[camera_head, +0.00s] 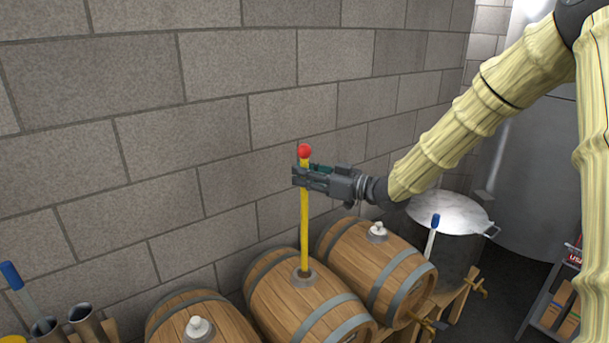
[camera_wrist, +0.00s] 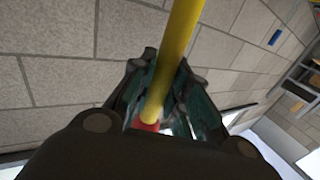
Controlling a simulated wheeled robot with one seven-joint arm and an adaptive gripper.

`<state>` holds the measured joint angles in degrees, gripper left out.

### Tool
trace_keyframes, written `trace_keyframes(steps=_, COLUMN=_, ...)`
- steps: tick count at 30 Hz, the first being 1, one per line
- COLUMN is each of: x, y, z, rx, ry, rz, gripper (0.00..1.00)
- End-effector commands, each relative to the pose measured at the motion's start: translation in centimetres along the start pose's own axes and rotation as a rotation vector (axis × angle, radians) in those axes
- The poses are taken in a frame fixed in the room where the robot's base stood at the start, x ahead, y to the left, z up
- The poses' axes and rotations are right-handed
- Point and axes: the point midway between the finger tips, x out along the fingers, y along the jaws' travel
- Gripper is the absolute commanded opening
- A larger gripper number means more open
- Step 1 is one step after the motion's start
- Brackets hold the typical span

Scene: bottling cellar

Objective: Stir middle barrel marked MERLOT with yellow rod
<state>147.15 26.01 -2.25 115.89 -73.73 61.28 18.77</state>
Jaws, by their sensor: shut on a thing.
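The yellow rod (camera_head: 304,220) with a red ball top (camera_head: 304,151) stands upright, its lower end at the bung hole of the middle barrel (camera_head: 284,296). The lower tip is hidden, apparently inside the barrel. My gripper (camera_head: 301,176) is shut on the rod just below the red ball. In the wrist view the rod (camera_wrist: 176,60) runs between the fingers of my gripper (camera_wrist: 160,95). No MERLOT lettering is readable on the middle barrel from here.
The left barrel (camera_head: 178,305) and right barrel (camera_head: 364,250) carry white bungs. A lidded steel pot (camera_head: 452,214) stands behind at the right. Tubes with a blue-handled tool (camera_head: 13,276) are at the lower left. A block wall (camera_head: 180,120) rises behind the barrels.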

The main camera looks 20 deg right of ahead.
Motion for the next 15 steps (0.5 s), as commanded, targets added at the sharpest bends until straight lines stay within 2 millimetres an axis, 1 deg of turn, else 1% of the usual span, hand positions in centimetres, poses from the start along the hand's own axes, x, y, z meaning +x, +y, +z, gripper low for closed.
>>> trace_keyframes(steps=9, x=0.02, y=0.0, z=0.03, rx=0.0, ry=0.0, rz=0.0, gripper=0.0)
trace_keyframes(steps=15, x=0.02, y=0.0, z=0.56, rx=0.0, ry=0.0, rz=0.0, gripper=0.0)
